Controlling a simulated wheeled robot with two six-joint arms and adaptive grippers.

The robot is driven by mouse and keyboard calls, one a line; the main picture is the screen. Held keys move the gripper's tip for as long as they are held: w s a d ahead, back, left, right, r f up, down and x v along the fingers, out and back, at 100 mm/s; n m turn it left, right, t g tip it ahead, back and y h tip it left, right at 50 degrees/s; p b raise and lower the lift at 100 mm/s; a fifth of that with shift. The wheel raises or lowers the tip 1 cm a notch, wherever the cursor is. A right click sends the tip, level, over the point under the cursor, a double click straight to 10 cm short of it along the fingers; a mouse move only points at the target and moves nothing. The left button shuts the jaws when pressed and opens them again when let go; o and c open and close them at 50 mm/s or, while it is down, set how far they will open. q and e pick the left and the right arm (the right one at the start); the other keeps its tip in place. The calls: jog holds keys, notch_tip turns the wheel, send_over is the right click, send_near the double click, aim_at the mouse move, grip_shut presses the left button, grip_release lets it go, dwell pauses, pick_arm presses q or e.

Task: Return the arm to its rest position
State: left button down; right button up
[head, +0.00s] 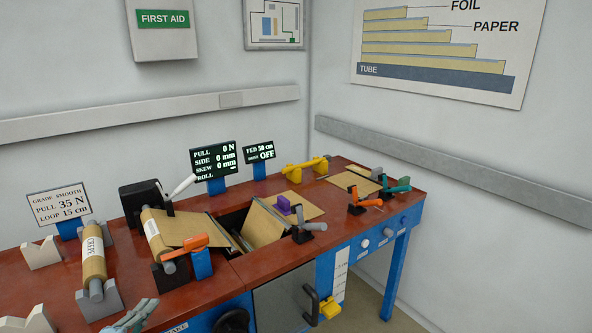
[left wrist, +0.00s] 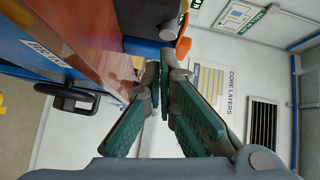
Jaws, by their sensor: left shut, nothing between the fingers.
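My left gripper (head: 135,315) shows at the bottom edge of the head view, in front of the bench's near edge. Only its fingers are in that view; the rest of the arm is cut off. In the left wrist view its two green-padded fingers (left wrist: 165,82) come together at the tips, shut with nothing between them. It is apart from the paper roll and the tools. My right gripper is in neither view.
The bench (head: 300,262) has a red-brown top. A crepe roll (head: 93,252) lies on grey supports near the gripper. An orange-handled clamp (head: 185,246), a black hand wheel (head: 232,321) and a drawer handle (head: 311,304) are to its right. Display signs (head: 212,161) stand behind.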

pick_arm(q)
jog(key=s+d+f+n+g+y, duration=0.1)
jog(key=s+d+f+n+g, duration=0.35)
jog(key=s, duration=0.55)
jog(key=s+d+f+n+g, duration=0.4)
jog(key=s+d+n, duration=0.15)
jog(key=s, duration=0.45)
jog(key=s+d+f+n+g+y, duration=0.1)
jog(key=s+d+f+n+g, duration=0.4)
jog(key=s, duration=0.5)
notch_tip(320, 180, down, 20)
jog(key=s+a+n+g, duration=0.1)
jog(key=s+a+g, duration=0.1)
jog(key=a, duration=0.1)
jog(key=s+f, duration=1.1)
jog(key=s, duration=0.3)
jog(key=shift+f+g, duration=0.35)
jog(key=shift+f, duration=0.05)
